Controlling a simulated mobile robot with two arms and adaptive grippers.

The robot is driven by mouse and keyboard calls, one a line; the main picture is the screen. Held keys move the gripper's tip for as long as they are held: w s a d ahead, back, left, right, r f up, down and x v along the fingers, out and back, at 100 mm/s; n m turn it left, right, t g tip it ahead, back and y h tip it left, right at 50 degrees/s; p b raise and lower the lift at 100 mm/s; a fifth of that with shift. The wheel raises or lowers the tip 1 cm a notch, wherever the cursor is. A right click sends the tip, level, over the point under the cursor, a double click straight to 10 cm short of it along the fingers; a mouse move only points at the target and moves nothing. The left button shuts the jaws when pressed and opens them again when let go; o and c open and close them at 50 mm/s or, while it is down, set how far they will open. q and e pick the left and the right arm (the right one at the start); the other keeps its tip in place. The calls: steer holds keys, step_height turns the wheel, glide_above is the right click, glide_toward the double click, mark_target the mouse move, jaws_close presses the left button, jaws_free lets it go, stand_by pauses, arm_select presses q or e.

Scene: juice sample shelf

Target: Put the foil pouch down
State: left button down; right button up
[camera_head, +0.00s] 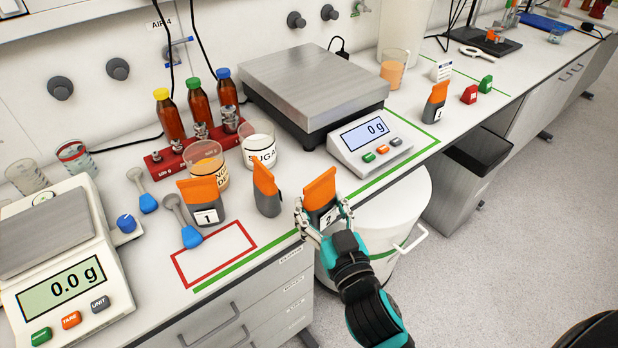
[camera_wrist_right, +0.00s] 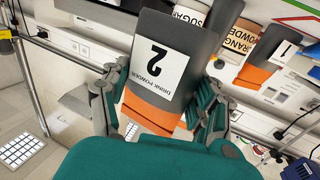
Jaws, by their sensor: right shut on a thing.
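The foil pouch (camera_head: 320,190), grey with an orange top and a "2" label, is held upright by my right gripper (camera_head: 323,222) at the counter's front edge. In the right wrist view the same pouch (camera_wrist_right: 158,68) appears upside down, its label reading "DRINK POWDER", with the fingers of my right gripper (camera_wrist_right: 155,100) on both sides of it. Whether its base touches anything is hidden. Similar pouches stand nearby: one marked "1" (camera_head: 203,203), one turned edge-on (camera_head: 266,190) and one farther right (camera_head: 436,103). My left gripper is not in view.
A red rectangle (camera_head: 213,252) is marked on the counter, mostly bare, with a scoop (camera_head: 186,227) near its corner. A small scale (camera_head: 70,290) stands left, a large scale (camera_head: 315,85) behind. Beakers (camera_head: 260,145) stand between. A white bin (camera_head: 400,205) is below the edge.

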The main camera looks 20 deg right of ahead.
steer(key=w, duration=0.4)
steer(key=w+d+p, duration=0.1)
steer(key=w, duration=0.3)
steer(key=w+d+f+p, duration=0.1)
steer(key=w, duration=0.3)
steer(key=shift+w+d+f, duration=0.1)
steer(key=shift+w+f, duration=0.3)
steer(key=shift+f, duration=0.25)
steer(key=shift+w+f, duration=0.35)
steer(key=shift+f, duration=0.65)
steer(key=shift+f, duration=0.1)
steer(key=shift+f, duration=0.15)
steer(key=o, duration=1.4)
steer(key=shift+c, duration=0.2)
